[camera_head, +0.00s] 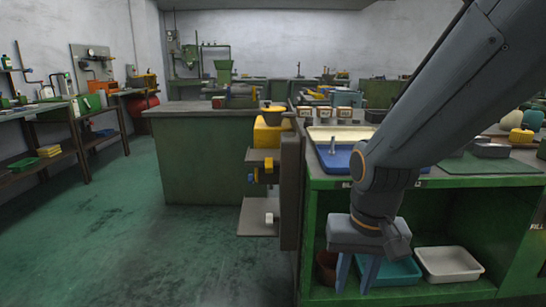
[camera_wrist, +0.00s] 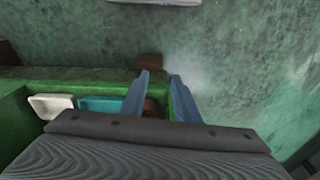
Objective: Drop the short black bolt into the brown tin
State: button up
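My gripper (camera_head: 358,272) hangs low in front of the green bench's open lower shelf. Its two fingers point down with a gap between them, and I see nothing held. In the wrist view my gripper (camera_wrist: 160,88) also shows its fingers apart. A brown tin (camera_head: 325,268) stands at the left end of the lower shelf, just left of the fingers and partly hidden. In the wrist view, part of the brown tin (camera_wrist: 151,107) shows between the fingers. I cannot make out a short black bolt. A grey bolt-like piece (camera_head: 332,145) stands upright on the bench top.
A teal tray (camera_head: 405,271) and a white tray (camera_head: 449,264) sit on the shelf right of the tin. The green bench frame (camera_head: 312,235) borders the opening. A blue tray (camera_head: 338,161) lies on top. Green floor (camera_head: 190,245) is clear at left.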

jog(key=s+a+r+n+g, duration=0.1)
jog(key=s+r+n, duration=0.15)
jog(key=s, duration=0.25)
jog(key=d+r+m+p, duration=0.1)
jog(key=d+r+p, duration=0.4)
jog(key=p, duration=0.7)
jog(key=shift+s+r+p, duration=0.2)
jog(key=shift+s+p, duration=0.15)
jog(key=shift+s, duration=0.05)
jog(key=shift+a, duration=0.15)
dwell(0.8)
